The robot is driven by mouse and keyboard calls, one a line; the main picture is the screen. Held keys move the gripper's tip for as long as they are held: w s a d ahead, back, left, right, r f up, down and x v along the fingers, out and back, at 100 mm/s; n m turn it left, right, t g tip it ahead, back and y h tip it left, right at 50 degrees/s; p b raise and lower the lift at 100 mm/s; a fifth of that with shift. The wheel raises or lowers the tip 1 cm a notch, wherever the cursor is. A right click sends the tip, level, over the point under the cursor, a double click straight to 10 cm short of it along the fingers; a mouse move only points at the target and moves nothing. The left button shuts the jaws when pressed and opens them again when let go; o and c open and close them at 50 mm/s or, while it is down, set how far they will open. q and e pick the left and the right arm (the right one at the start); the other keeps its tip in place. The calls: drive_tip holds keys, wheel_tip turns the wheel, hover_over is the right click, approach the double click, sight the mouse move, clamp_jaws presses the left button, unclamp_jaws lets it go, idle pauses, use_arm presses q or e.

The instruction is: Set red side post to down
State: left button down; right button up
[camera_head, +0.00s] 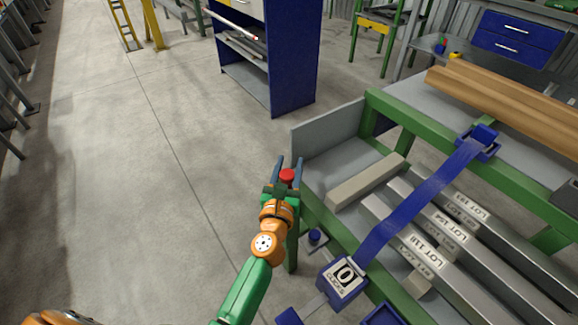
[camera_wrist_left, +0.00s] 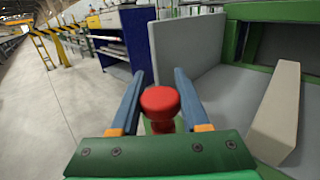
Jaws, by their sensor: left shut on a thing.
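The red side post (camera_head: 288,175) has a round red top and stands at the near left corner of the green-framed runout table (camera_head: 388,108). My left gripper (camera_head: 289,164) is shut on the red side post, with one blue finger on each side of it. In the left wrist view the red top (camera_wrist_left: 160,101) shows between the two fingers. The lower part of the post is hidden by my gripper, so I cannot tell its full height. My right gripper is not in view.
A grey end plate (camera_head: 325,140) stands just beyond the post. Several metal bars (camera_head: 452,258) labelled LOT lie on the table under a blue strap (camera_head: 418,203). The floor to the left is clear.

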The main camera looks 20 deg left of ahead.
sight(286, 183)
use_arm(q)
drive_tip(key=shift+f, duration=0.25)
drive_tip(key=c, duration=0.7)
unclamp_jaws()
drive_tip(key=o, duration=0.3)
drive_tip(key=shift+w+f, duration=0.15)
drive_tip(key=s, duration=0.4)
drive_tip(key=s+d, duration=0.1)
drive_tip(key=s, duration=0.2)
drive_tip(key=shift+s, duration=0.1)
